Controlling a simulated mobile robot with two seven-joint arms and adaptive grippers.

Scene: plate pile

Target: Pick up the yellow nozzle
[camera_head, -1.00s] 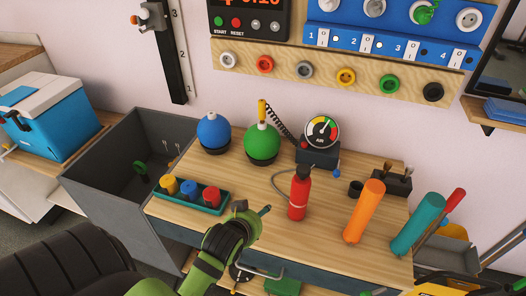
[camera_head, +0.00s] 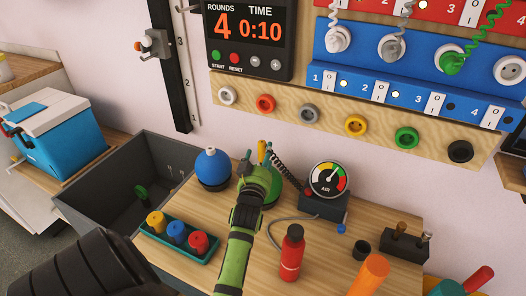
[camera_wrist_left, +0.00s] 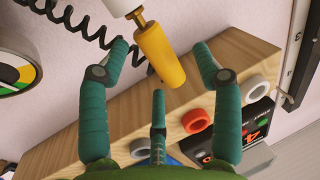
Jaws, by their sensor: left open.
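The fingers are open and I see no clear contact. A black coiled hose (camera_head: 288,170) runs beside the nozzle to the air gauge (camera_head: 328,180). My right gripper is not in view.
A blue ball (camera_head: 212,168) stands to the left. A green tray (camera_head: 207,256) with coloured pieces is at the front left. A red bottle (camera_head: 291,255), an orange cylinder (camera_head: 368,275) and a small dark cup (camera_head: 361,249) stand to the right. The wall panel rises behind.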

